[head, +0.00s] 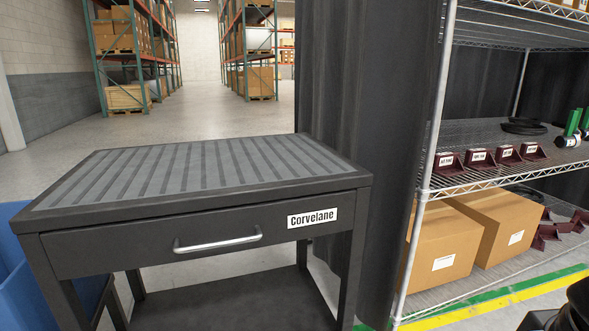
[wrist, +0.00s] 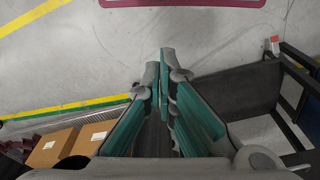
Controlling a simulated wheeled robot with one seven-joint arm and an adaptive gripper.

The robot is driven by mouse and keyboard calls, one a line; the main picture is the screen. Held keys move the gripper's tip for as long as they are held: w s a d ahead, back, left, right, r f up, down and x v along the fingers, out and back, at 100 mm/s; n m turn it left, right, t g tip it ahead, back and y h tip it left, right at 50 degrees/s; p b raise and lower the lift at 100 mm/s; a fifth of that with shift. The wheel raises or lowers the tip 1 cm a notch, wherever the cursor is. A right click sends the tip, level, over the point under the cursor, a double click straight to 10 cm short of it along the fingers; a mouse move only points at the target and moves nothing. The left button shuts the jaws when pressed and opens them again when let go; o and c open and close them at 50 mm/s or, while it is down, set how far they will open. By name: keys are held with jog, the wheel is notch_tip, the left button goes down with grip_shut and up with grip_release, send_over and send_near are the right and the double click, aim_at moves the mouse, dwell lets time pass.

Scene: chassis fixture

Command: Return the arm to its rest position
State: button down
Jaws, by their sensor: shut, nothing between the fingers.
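My gripper (wrist: 163,75) shows in the wrist view, its grey fingers with teal pads brought together at the tips. Nothing is held between them. It points down over bare concrete floor, with the cart to its right and the shelf boxes to its lower left in that view. In the head view the gripper itself is not seen; a dark rounded part at the lower right corner may be my arm, but I cannot tell.
A dark cart (head: 110,215) with a ribbed grey top and a drawer stands at left; its lower part shows in the wrist view (wrist: 240,88). A wire shelf (head: 465,186) at right holds maroon brackets and cardboard boxes (head: 440,245). A blue bin (head: 20,275) stands left.

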notch_tip(320, 180, up, 31)
jog(key=s+t+p, duration=0.2)
jog(key=t+p, duration=0.1)
jog(key=p, duration=2.4)
jog(key=shift+p, duration=0.4)
jog(key=c, duration=2.3)
grip_release()
